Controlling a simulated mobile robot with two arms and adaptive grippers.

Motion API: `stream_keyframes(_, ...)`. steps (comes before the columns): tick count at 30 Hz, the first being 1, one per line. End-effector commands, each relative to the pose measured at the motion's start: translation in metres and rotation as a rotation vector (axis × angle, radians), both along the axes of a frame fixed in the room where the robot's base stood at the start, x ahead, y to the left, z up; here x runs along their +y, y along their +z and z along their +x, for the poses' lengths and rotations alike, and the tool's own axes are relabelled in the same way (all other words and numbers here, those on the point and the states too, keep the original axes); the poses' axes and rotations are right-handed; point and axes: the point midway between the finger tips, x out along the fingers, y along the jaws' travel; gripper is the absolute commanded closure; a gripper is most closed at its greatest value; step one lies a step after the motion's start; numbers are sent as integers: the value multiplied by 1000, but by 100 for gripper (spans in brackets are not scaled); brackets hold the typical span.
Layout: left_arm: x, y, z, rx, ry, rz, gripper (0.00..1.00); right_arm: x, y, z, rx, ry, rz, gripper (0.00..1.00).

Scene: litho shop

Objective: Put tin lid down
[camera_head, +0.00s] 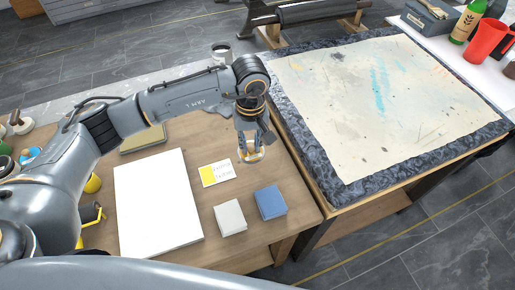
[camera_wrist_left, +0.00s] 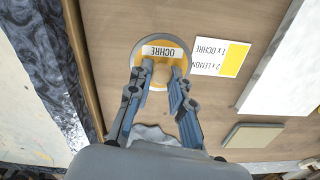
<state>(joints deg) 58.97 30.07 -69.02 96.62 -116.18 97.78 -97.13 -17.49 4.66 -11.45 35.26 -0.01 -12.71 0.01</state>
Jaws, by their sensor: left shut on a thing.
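The tin lid (camera_head: 254,157) is a small yellow-ochre disc with a pale rim and a white label reading OCHRE; it also shows in the left wrist view (camera_wrist_left: 161,49). My left gripper (camera_head: 250,146) points down over the wooden table, right of the white-and-yellow card. Its two fingers are shut on the small knob at the lid's middle, as the left wrist view (camera_wrist_left: 161,73) shows. The lid is level, at or just above the tabletop; I cannot tell whether it touches. My right gripper is not in view.
The card (camera_head: 216,173) lists ochre and lemon. A white paper stack (camera_head: 157,203), a grey block (camera_head: 229,217) and a blue block (camera_head: 270,202) lie nearby on the table (camera_head: 185,135). A paint-stained slab table (camera_head: 385,100) stands at the right. Bare wood surrounds the lid.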

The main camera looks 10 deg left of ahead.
Motion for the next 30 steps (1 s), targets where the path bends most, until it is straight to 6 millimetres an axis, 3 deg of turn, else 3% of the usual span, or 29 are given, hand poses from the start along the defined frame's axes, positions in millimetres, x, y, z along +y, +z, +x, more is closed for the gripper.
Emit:
stream_keyframes(5,-11,-16,7,0,0,0,100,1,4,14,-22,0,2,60)
stream_keyframes(16,-16,-52,11,1,0,0,100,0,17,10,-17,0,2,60)
stream_keyframes(27,-16,-58,11,-2,-1,0,100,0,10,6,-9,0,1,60)
stream_keyframes(28,-16,-56,11,-1,-1,-1,74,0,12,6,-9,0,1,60)
stream_keyframes(30,-16,-56,11,-1,-1,-1,59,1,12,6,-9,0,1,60)
